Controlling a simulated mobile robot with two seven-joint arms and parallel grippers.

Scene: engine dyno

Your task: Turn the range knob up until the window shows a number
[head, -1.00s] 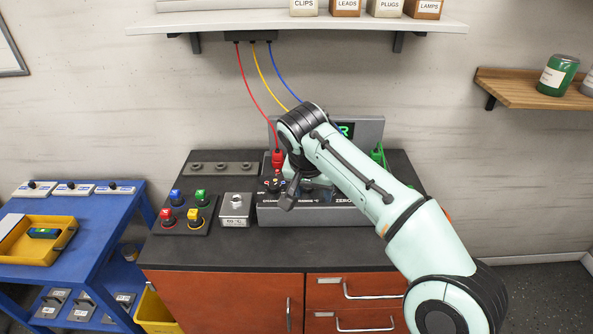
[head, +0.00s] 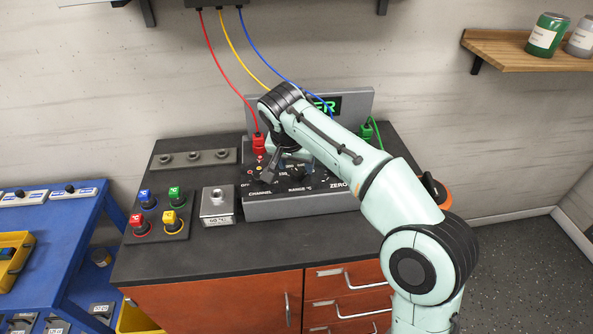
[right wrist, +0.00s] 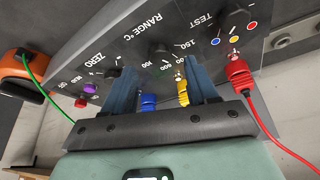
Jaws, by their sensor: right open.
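The dark grey console (head: 300,205) stands on the bench, with a window (head: 325,105) at its back. In the head view the right gripper (head: 286,172) is over the panel and largely hides the knob. My left gripper is not in view.
Red (head: 259,143) and green (head: 366,131) plugs with leads stand at the console. A metal block (head: 217,203) and a pad of coloured buttons (head: 160,228) sit left of it. An orange round thing (head: 437,189) is at the right. The bench front is clear.

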